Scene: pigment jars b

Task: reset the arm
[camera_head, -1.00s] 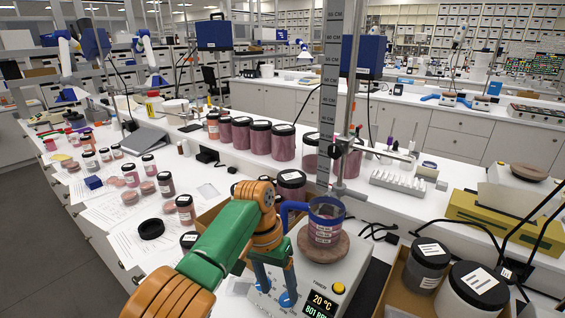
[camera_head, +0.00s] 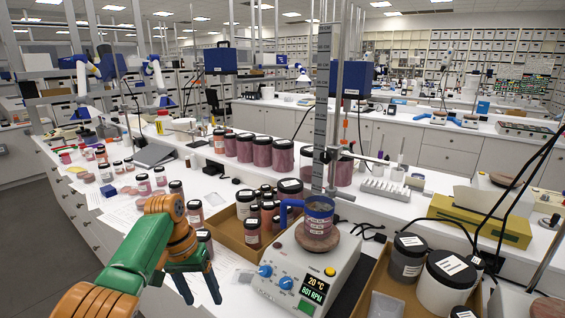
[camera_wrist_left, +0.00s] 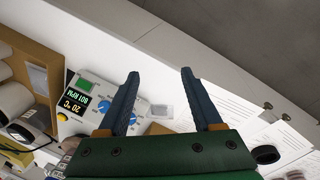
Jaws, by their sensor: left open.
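My left gripper (camera_head: 202,297) is at the lower left of the head view, with its green and orange arm coming in from the left. Its two blue-grey fingers are apart with nothing between them. They also show spread and empty in the left wrist view (camera_wrist_left: 160,74). The gripper hangs left of the white stirrer hotplate (camera_head: 262,286), apart from it. A clear beaker with a blue rim and handle (camera_head: 318,220) stands on the hotplate's round brown top. The hotplate's lit display (camera_wrist_left: 75,103) also shows in the left wrist view. My right gripper is not in view.
A cardboard box of dark-lidded jars (camera_head: 228,240) stands behind the gripper. Another box (camera_head: 378,277) holding large jars is right of the hotplate. A metal stand with a ruler (camera_head: 322,110) rises behind the beaker. Papers and small jars cover the bench at left.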

